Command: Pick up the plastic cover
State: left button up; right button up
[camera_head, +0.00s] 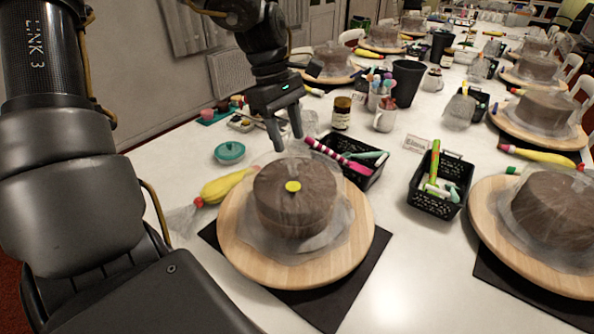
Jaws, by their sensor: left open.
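A clear plastic cover (318,232) drapes over a brown cake (295,203) and spreads around its base. The cake stands on a round wooden turntable (240,250). My left gripper (287,141) points down just behind the cake's far edge, its two fingers apart. I cannot tell whether the fingertips touch the cover. My right gripper is not in view.
A yellow piping bag (227,186) and a teal lidded dish (229,152) lie left of the turntable. Black baskets (361,181) of tools stand behind and to the right. A second covered cake (553,210) stands at the right.

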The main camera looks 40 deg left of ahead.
aim_at(294, 164)
pick_arm(q)
jog(key=shift+f, duration=0.75)
jog(key=shift+x, duration=2.6)
jog(key=shift+d, duration=0.1)
grip_shut()
